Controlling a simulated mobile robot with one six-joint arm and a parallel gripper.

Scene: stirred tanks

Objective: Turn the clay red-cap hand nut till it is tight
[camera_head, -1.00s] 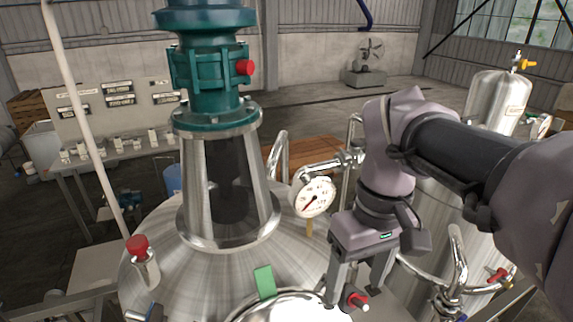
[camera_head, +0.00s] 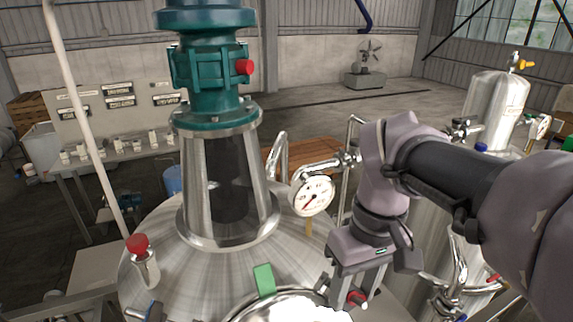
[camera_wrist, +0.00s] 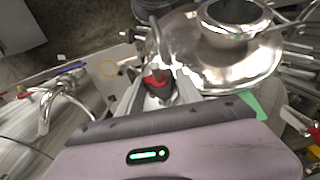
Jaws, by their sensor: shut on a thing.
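The clay red-cap hand nut (camera_head: 357,298) is at the right edge of the tank's bright round lid (camera_head: 285,306), low in the head view. My gripper (camera_head: 352,291) points down over it, one finger on each side. In the wrist view the red cap (camera_wrist: 156,82) shows between the fingers of my gripper (camera_wrist: 158,92), which is shut on the nut. The fingers hide part of the nut, so I cannot see how closely it seats.
A green tab (camera_head: 264,280) stands by the lid. A dial gauge (camera_head: 312,195) and bent pipes rise behind my gripper. The teal motor (camera_head: 208,75) stands tall on the tank. Another red cap (camera_head: 137,244) is on the tank's left side.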

